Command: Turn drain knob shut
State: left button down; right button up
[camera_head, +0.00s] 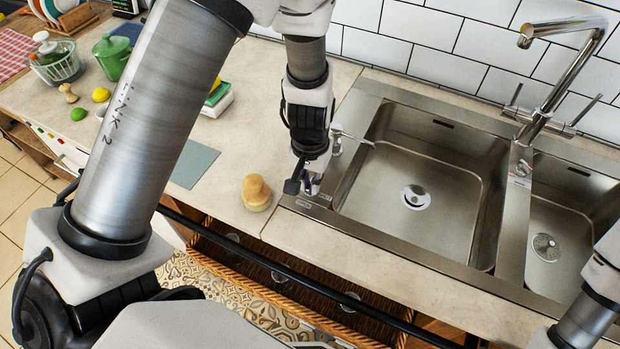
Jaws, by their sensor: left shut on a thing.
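The steel sink (365,226) is on the right, with its drain knob on the left front rim. My left gripper (306,184) points down at that rim and is shut on the drain knob (314,188), of which only a little shows beneath the fingers. I cannot tell from this view which way the knob points. Small labels (303,203) lie on the rim beside it. The left basin has a round drain (415,197). Part of my right arm shows at the lower right edge, but its gripper is out of view.
A wooden-handled brush (256,192) stands on the counter left of the gripper. A soap dispenser (337,139) and a tall faucet (560,75) rise from the sink rim. The counter front is clear.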

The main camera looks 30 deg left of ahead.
pick_arm(q)
jog(key=n+p, duration=0.1)
jog(key=n, duration=0.1)
jog(key=n+p, duration=0.2)
jog(key=shift+w+d+r+n, duration=0.1)
jog(key=shift+r+n, duration=0.1)
jog(key=shift+n, duration=0.2)
jog(key=n+p, duration=0.2)
jog(key=n, duration=0.2)
jog(key=shift+w, duration=0.1)
jog(key=n+p, duration=0.2)
jog(key=n, duration=0.3)
jog(key=shift+d, duration=0.1)
jog(key=shift+w+f+n+p, duration=0.15)
jog(key=shift+n+p, duration=0.8)
jog(key=shift+n, duration=0.75)
jog(key=c, duration=1.2)
grip_release()
